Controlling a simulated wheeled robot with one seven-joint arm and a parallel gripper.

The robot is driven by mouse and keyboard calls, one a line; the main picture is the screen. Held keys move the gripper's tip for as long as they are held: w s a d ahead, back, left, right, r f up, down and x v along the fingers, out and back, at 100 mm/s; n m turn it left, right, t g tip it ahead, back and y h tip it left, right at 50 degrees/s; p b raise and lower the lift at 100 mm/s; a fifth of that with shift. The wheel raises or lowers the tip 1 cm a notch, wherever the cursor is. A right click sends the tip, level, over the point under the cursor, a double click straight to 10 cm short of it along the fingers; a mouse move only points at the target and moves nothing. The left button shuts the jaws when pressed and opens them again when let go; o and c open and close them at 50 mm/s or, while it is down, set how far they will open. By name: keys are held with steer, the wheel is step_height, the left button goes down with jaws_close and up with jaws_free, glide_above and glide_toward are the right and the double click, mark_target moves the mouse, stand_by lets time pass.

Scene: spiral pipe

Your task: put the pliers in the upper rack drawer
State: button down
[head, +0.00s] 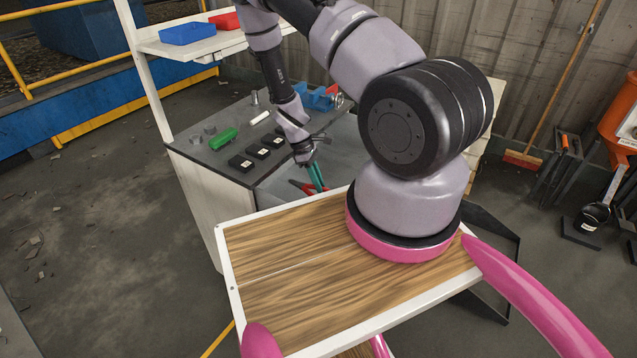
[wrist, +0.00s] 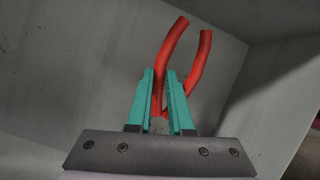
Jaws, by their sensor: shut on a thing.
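My gripper (head: 317,178) has teal fingers and is shut on the pliers (head: 300,187). In the wrist view the pliers' two red handles (wrist: 172,55) stick out past the teal fingertips (wrist: 165,105), spread apart; the jaw end between the fingers is mostly hidden. In the head view the gripper points down over a grey recessed space (head: 275,187) at the front of the rack, which looks like the open upper drawer. Grey walls (wrist: 225,60) and a corner surround the pliers in the wrist view. I cannot tell whether the pliers touch the bottom.
The grey rack top (head: 215,155) holds black blocks (head: 258,151), a green object (head: 223,138) and a blue container (head: 318,98). A shelf above carries a blue bin (head: 187,33) and a red bin (head: 224,20). A wooden-topped platform (head: 290,280) hides the drawer's near side.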

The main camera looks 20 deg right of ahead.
steer(key=shift+f, duration=0.6)
steer(key=c, duration=0.8)
jaws_free()
steer(key=shift+r, duration=0.15)
steer(key=shift+r, duration=0.3)
steer(key=v, duration=1.2)
steer(key=shift+r, duration=0.2)
